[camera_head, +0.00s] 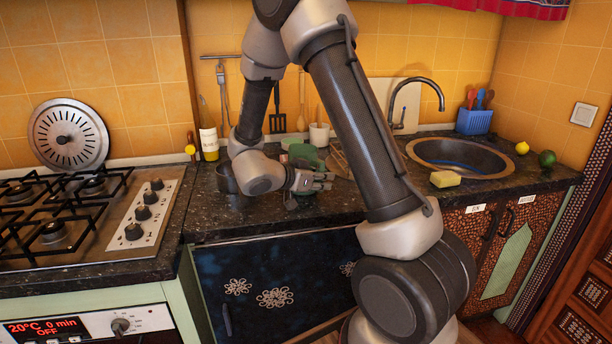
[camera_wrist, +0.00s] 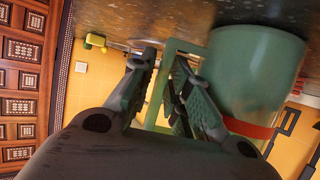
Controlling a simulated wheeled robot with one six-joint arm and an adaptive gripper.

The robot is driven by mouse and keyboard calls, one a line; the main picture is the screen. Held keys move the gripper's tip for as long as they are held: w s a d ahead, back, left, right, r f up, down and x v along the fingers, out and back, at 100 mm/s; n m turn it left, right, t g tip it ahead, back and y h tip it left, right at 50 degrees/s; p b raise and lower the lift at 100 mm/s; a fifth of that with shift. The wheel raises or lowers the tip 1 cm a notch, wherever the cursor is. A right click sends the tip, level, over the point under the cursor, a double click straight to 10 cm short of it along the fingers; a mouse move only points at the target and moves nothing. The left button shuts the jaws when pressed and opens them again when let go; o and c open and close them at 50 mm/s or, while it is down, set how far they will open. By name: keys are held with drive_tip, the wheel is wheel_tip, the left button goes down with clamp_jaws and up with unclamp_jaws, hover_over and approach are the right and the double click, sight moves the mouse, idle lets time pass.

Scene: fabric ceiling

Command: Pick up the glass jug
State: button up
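The glass jug (camera_head: 306,154) is green and see-through and stands on the dark counter behind my gripper. In the wrist view its body (camera_wrist: 252,75) fills the right side and appears upside down, with a reddish band near its rim. Its pale green handle (camera_wrist: 161,88) shows between my two fingers. My gripper (camera_head: 322,181) is low over the counter in front of the jug, pointing right. In the wrist view my gripper (camera_wrist: 165,72) has its fingers apart, one on each side of the handle. Part of the jug is hidden by the gripper and fingers.
A dark pot (camera_head: 228,178) stands left of the gripper, partly behind my arm. A bottle (camera_head: 209,143) and a white cup (camera_head: 319,134) stand toward the back wall. A sink (camera_head: 460,154) with a yellow sponge (camera_head: 445,179) is at the right. The stove (camera_head: 90,215) is left.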

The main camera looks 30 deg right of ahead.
sight(322, 162)
clamp_jaws()
drive_tip(key=shift+r, duration=0.1)
wheel_tip(322, 162, up, 10)
idle(0.5)
idle(0.3)
